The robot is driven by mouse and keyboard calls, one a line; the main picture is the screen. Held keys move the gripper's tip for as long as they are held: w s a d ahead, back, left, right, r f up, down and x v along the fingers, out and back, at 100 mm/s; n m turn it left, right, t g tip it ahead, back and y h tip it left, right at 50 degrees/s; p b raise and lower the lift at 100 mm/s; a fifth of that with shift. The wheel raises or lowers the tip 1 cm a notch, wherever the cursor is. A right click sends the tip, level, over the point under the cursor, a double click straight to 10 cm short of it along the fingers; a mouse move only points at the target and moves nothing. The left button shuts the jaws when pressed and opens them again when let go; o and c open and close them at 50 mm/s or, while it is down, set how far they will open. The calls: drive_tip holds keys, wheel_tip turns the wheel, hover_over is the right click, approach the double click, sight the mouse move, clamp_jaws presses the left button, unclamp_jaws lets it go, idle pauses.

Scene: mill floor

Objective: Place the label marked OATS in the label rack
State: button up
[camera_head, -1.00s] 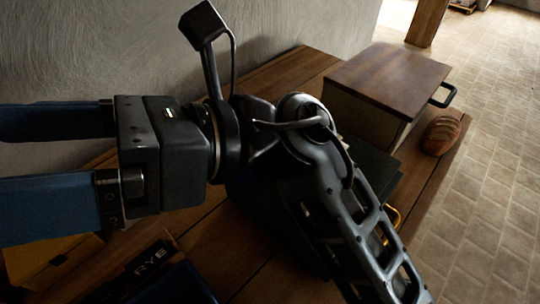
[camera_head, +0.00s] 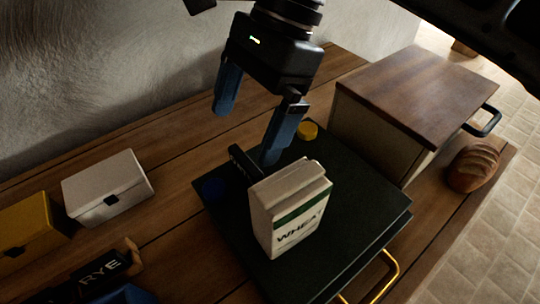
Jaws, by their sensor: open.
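No label that reads OATS can be made out, and I cannot pick out the label rack for certain. A black plate marked RYE (camera_head: 100,268) stands at the lower left, with a wooden piece at its right end. My gripper (camera_head: 247,135) is open, its two blue fingers apart and pointing down over the back of a dark flat-topped unit (camera_head: 355,220). A small black bar-like piece (camera_head: 241,160) stands between and below the fingers; its face is hidden. The right fingertip overlaps it in the picture, and I cannot tell whether they touch.
A bag marked WHEAT (camera_head: 290,212) stands upright just in front of my gripper. A wooden-lidded box (camera_head: 415,85), bread (camera_head: 473,167), a white box (camera_head: 108,188) and a yellow box (camera_head: 28,232) stand around.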

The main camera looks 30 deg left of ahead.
sight(245, 159)
drive_tip(key=shift+t, duration=0.3)
drive_tip(key=shift+w+d+f+p+x, duration=0.1)
drive_tip(key=shift+w+d+p+x, duration=0.2)
drive_tip(key=shift+x, duration=0.85)
drive_tip(key=shift+w+d+f+p+x, duration=0.1)
drive_tip(key=shift+p+x, duration=0.35)
drive_tip(key=shift+x, duration=0.75)
drive_tip(key=shift+w+d+f+p+x, duration=0.1)
drive_tip(key=shift+w+p+x, duration=0.2)
drive_tip(key=shift+x, duration=0.85)
drive_tip(key=shift+s, duration=0.15)
drive_tip(key=shift+c, duration=0.2)
drive_tip(key=shift+r, duration=0.1)
drive_tip(key=c, duration=1.1)
